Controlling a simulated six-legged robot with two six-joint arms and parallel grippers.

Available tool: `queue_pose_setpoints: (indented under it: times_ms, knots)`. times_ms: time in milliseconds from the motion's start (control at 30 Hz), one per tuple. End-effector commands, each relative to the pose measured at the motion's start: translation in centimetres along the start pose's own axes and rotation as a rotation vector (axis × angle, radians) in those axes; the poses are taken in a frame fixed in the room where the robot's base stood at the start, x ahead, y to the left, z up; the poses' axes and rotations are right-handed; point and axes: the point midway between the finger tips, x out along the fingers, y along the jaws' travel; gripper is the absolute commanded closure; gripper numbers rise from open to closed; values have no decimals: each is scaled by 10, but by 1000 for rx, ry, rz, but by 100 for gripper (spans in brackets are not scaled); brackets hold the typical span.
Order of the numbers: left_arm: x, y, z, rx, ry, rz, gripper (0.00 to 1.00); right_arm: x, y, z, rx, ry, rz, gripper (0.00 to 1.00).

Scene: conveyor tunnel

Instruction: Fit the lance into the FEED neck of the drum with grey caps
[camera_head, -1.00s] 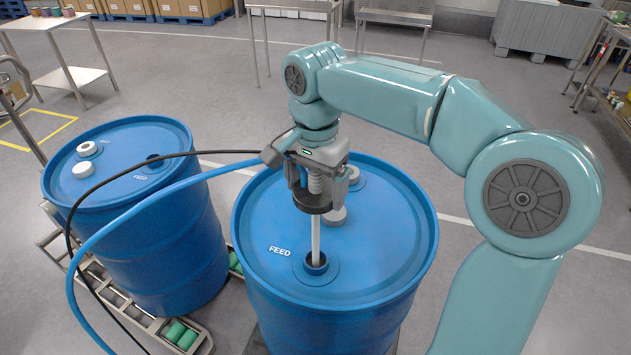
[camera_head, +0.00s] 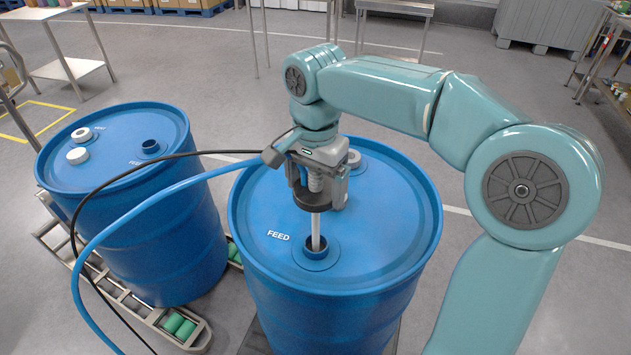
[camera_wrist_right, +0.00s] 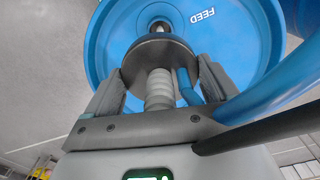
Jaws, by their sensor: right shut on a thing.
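The near blue drum (camera_head: 385,235) has a grey cap (camera_head: 354,159) on its lid, partly behind my right gripper. Its open FEED neck (camera_head: 316,247) is at the front, beside the white FEED label. A dark disc on the lance is still above the neck, with bare tube between. In the right wrist view the lance's ribbed part (camera_wrist_right: 159,90) sits between the fingers. My left gripper is not in view.
A second blue drum (camera_head: 165,225) with white caps and its own open FEED neck stands at the left. A roller conveyor (camera_head: 150,315) lies below. Tables stand at the back.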

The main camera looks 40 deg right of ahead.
Motion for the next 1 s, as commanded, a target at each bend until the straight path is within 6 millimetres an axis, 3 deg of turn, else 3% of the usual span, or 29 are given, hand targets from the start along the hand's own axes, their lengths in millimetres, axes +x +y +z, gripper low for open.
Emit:
queue_pose_setpoints:
  times_ms: [533, 1000]
  knots:
    - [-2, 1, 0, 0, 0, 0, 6, 1, 0, -2, 4, -1, 0, 67]
    - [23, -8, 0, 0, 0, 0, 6, 34, 0, -2, 4, -1, 0, 67]
